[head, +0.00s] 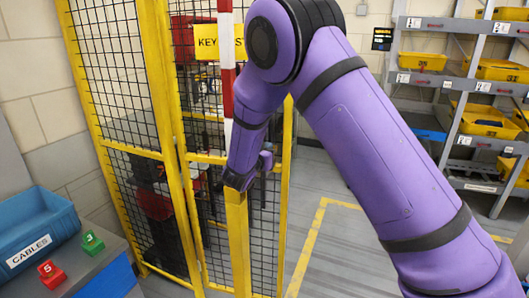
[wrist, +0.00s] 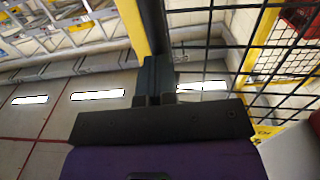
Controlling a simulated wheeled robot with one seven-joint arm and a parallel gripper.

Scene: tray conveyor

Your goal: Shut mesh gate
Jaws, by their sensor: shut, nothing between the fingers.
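The mesh gate (head: 270,215) has a yellow frame and black wire mesh, and stands left of centre in the head view. How far it stands open cannot be told, as my arm covers part of it. My gripper (head: 238,184) is at the top of the visible part of a yellow upright (head: 238,245) by the gate. In the wrist view my shut, empty fingers (wrist: 155,80) lie close to a yellow bar (wrist: 130,20), with black mesh (wrist: 215,50) to the right. Whether they touch the bar cannot be told.
Fixed yellow mesh fencing (head: 110,90) stands at left. A blue bin labelled CABLES (head: 40,230) stands near a red block (head: 52,275) and green block (head: 92,242). Shelving with yellow bins (head: 485,120) stands at right. Grey floor (head: 335,240) with a yellow line is clear between.

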